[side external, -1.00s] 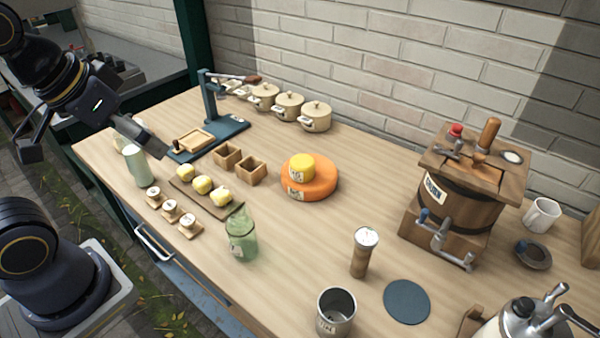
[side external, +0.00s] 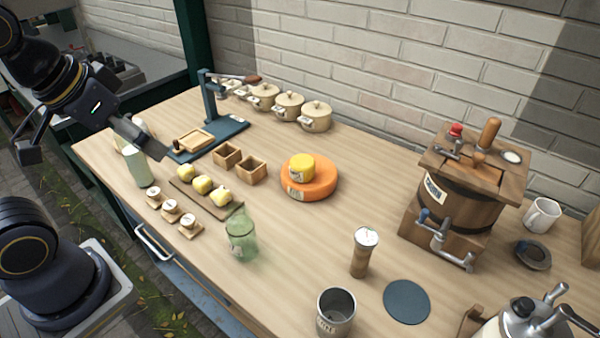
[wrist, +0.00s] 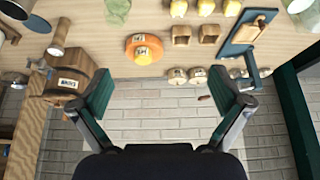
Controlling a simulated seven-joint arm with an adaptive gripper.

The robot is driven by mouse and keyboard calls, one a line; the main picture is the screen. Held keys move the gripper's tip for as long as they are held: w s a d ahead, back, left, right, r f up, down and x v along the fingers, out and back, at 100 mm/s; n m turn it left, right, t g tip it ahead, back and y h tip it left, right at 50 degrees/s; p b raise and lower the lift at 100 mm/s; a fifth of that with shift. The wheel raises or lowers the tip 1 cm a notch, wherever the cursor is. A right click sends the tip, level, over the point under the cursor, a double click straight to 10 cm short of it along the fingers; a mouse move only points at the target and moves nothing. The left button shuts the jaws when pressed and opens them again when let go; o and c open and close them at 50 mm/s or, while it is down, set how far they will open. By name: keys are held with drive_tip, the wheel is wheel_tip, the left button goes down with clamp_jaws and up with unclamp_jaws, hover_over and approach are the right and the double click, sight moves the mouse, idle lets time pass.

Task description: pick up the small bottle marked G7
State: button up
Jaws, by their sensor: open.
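A pale green bottle (side external: 136,170) stands near the table's front-left edge in the side external view. Another pale item (side external: 121,143) is just behind it, partly hidden by my gripper. I cannot read G7 on either. A clear green glass jar (side external: 241,240) stands farther right along the front; it shows at the top of the wrist view (wrist: 117,10).
Small labelled wooden blocks (side external: 171,208) and a board with yellow lumps (side external: 203,185) lie beside the pale bottle. A blue press stand (side external: 210,105) rises behind. An orange wheel (side external: 322,184) sits mid-table, a wooden churn (side external: 455,200) at right.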

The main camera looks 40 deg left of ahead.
drive_tip(key=shift+c, duration=1)
drive_tip(key=m+g, duration=0.3)
drive_tip(key=g, duration=0.2)
hover_over(238, 212)
drive_tip(key=a, duration=0.1)
wheel_tip(238, 212, down, 3)
drive_tip(key=shift+g, duration=0.3)
drive_tip(key=f, duration=0.8)
drive_tip(key=d+f, duration=0.1)
drive_tip(key=f, duration=0.4)
drive_tip(key=shift+f, duration=0.1)
drive_tip(key=f, duration=0.5)
drive_tip(key=shift+s+d+f, duration=0.15)
drive_tip(key=shift+s+f, duration=0.05)
drive_tip(key=shift+f, duration=0.1)
drive_tip(key=shift+c, duration=0.2)
